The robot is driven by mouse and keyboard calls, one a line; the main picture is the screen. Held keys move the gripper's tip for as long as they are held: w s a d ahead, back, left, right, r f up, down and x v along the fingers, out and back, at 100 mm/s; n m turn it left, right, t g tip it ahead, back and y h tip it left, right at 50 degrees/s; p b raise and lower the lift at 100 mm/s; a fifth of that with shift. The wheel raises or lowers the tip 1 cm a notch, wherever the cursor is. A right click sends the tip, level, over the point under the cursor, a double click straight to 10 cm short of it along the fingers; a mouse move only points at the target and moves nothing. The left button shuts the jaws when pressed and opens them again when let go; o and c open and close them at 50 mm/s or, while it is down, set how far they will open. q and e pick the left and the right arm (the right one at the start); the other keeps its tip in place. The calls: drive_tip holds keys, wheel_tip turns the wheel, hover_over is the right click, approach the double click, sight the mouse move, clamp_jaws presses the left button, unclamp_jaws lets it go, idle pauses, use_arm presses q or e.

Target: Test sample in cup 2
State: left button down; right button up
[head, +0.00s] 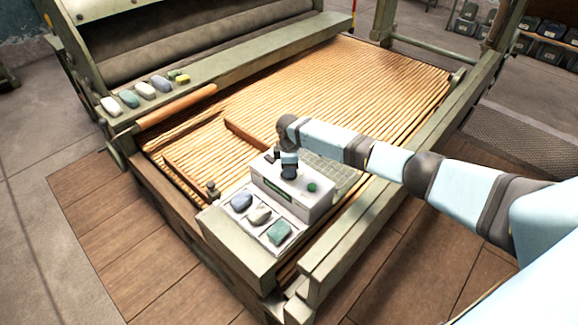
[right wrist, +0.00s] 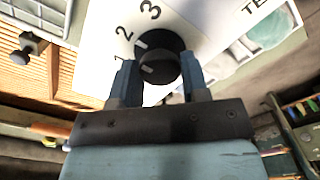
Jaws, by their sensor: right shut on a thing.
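A white tester box (head: 290,190) with a green button (head: 313,187) stands on the machine's near corner. A pale tray (head: 250,232) in front of it holds a blue lump (head: 241,202), a grey lump (head: 259,215) and a green lump (head: 279,232) in separate compartments. My right gripper (head: 289,172) is at the box top, shut on a black dial (right wrist: 160,46). In the right wrist view, numbers 1, 2 and 3 are printed beside the dial. Its white marks face the side of 1 and 2; the exact setting is unclear. My left gripper is out of view.
Several coloured lumps (head: 145,90) lie along the machine's back left rail. The slatted apron (head: 330,90) spreads behind the box. A small dark knob post (head: 212,188) stands left of the box. Wooden floor (head: 100,220) lies clear at the left.

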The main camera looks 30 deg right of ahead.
drive_tip(key=o, duration=0.9)
wheel_tip(320, 180, up, 14)
drive_tip(key=shift+f, duration=0.1)
idle(0.3)
